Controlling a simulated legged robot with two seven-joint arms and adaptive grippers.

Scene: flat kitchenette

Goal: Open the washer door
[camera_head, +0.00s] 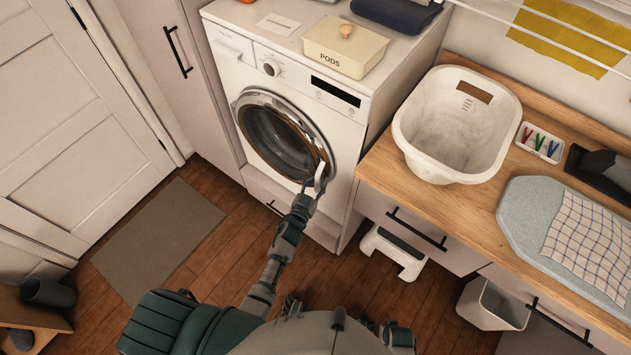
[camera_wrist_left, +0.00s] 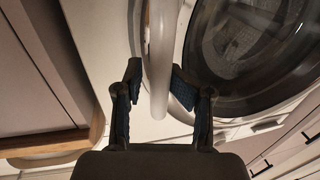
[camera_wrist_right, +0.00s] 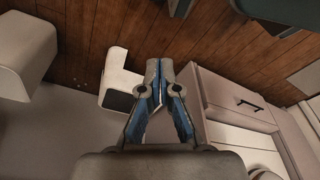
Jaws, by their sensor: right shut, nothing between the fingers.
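The white washer (camera_head: 290,80) stands against the wall, with a round door (camera_head: 282,135) that has a silver rim and dark glass. I cannot tell whether the door is fully closed or slightly ajar. Its pale curved handle (camera_head: 320,179) is on the lower right of the rim. My left gripper (camera_head: 309,192) is at that handle. My right gripper (camera_wrist_right: 160,68) is shut and empty, away from the washer.
A pods box (camera_head: 345,50) sits on the washer. A white basket (camera_head: 455,130) and a grey ironing pad (camera_head: 530,205) are on the wooden counter at right. A white step stool (camera_head: 397,250) and a bin (camera_head: 492,305) stand below. The floor before the washer is clear, with a grey mat (camera_head: 160,240).

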